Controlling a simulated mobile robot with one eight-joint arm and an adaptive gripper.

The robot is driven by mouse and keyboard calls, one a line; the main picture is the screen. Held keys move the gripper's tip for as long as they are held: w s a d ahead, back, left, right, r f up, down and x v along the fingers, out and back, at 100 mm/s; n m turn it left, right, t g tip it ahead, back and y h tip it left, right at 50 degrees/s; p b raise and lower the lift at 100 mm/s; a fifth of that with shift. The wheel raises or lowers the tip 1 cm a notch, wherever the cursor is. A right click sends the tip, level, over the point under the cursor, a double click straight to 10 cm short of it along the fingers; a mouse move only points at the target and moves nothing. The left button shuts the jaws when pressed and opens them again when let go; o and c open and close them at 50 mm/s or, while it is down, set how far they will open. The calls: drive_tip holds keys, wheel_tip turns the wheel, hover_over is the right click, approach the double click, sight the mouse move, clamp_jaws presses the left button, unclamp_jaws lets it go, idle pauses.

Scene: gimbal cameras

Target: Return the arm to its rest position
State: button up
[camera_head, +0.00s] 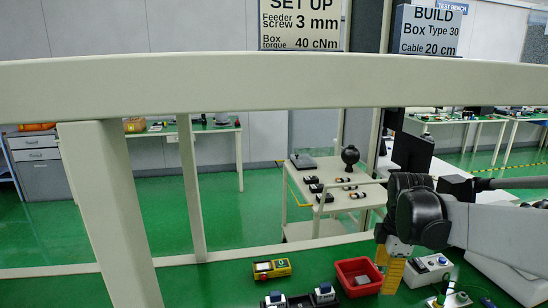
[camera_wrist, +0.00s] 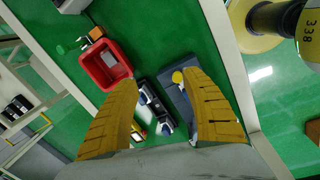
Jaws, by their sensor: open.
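My gripper (camera_head: 393,276) shows at the lower right of the head view, with its yellow fingers pointing down over the green-topped bench. My arm reaches in from the right edge. In the wrist view my gripper (camera_wrist: 160,80) has its two yellow fingers spread wide apart, with nothing held between them. Beyond the fingers lies the bench top with a red bin (camera_wrist: 84,62). In the head view the red bin (camera_head: 340,278) is just left of the fingers, which overlap its right side in the picture; I cannot tell the gap.
A yellow device (camera_head: 271,268) and a black holder with blue-topped parts (camera_head: 299,301) lie left of the bin. A white box (camera_head: 427,270) with a button sits right of the fingers. A cream frame (camera_head: 230,82) crosses the head view. A trolley (camera_head: 330,206) stands behind.

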drive_tip(key=s+a+r+m+t, duration=0.1)
drive_tip(key=s+a+m+t, duration=0.2)
drive_tip(key=s+m, duration=0.5)
drive_tip(key=s+a+r+m+t, duration=0.1)
drive_tip(key=s+a+m+t, duration=0.1)
drive_tip(key=s+a+m, duration=0.3)
drive_tip(key=shift+s+r+m+t, duration=0.35)
drive_tip(key=shift+s+m, duration=1.25)
drive_tip(key=shift+s, duration=1.1)
drive_tip(key=shift+a+f, duration=0.1)
